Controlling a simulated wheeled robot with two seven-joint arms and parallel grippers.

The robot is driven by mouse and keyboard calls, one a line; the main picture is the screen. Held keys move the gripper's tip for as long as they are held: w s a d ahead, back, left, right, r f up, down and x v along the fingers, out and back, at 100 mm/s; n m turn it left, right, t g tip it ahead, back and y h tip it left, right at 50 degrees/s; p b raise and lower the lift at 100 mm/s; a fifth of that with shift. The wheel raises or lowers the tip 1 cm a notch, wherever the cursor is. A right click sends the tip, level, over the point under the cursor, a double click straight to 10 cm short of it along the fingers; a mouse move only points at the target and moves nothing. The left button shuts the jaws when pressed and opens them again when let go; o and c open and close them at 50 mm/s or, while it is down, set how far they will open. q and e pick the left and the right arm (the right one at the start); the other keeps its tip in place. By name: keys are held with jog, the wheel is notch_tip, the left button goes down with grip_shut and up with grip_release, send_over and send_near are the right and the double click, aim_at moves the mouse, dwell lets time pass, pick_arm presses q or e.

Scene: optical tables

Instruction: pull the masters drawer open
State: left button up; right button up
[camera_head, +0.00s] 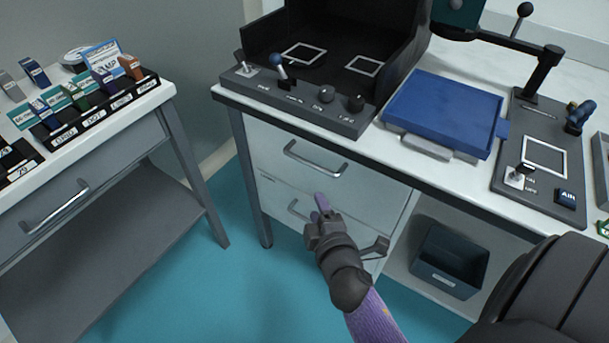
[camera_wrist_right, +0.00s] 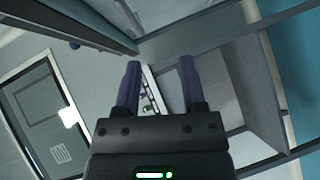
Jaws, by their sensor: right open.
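A grey cabinet under the right-hand table holds two drawers. The upper drawer (camera_head: 365,180) has a bar handle (camera_head: 316,165) and looks shut. The lower drawer (camera_head: 275,194) also looks shut; its handle (camera_head: 297,211) is partly hidden by my right gripper. The left table has another drawer (camera_head: 115,163) with its own bar handle (camera_head: 55,208), also shut. I cannot read which drawer is the masters one. My right gripper (camera_head: 320,205) is open and empty in front of the lower drawer. Its two purple fingers (camera_wrist_right: 160,80) stand apart in the wrist view. My left gripper is not in view.
A labelled rack (camera_head: 105,113) of small boxes stands on the left table. A blue tray (camera_head: 443,110) and a dark control panel (camera_head: 305,112) sit on the right table. A dark bin (camera_head: 450,260) stands on its low shelf. Teal floor (camera_head: 235,285) lies clear between the tables.

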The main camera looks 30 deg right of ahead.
jog(key=w+d+b, duration=0.1)
jog(key=w+d, duration=0.1)
jog(key=w, duration=0.2)
jog(key=w+d+r+h+b, duration=0.1)
jog(key=w+d, duration=0.1)
jog(key=w, duration=0.3)
jog(key=shift+w+d+t, duration=0.2)
jog(key=shift+d+t, duration=0.1)
jog(key=shift+t, duration=0.1)
jog(key=c, duration=0.5)
jog(key=shift+c, duration=1)
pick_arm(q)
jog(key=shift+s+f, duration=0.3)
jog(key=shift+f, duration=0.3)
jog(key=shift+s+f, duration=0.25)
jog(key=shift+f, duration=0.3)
pick_arm(e)
grip_shut()
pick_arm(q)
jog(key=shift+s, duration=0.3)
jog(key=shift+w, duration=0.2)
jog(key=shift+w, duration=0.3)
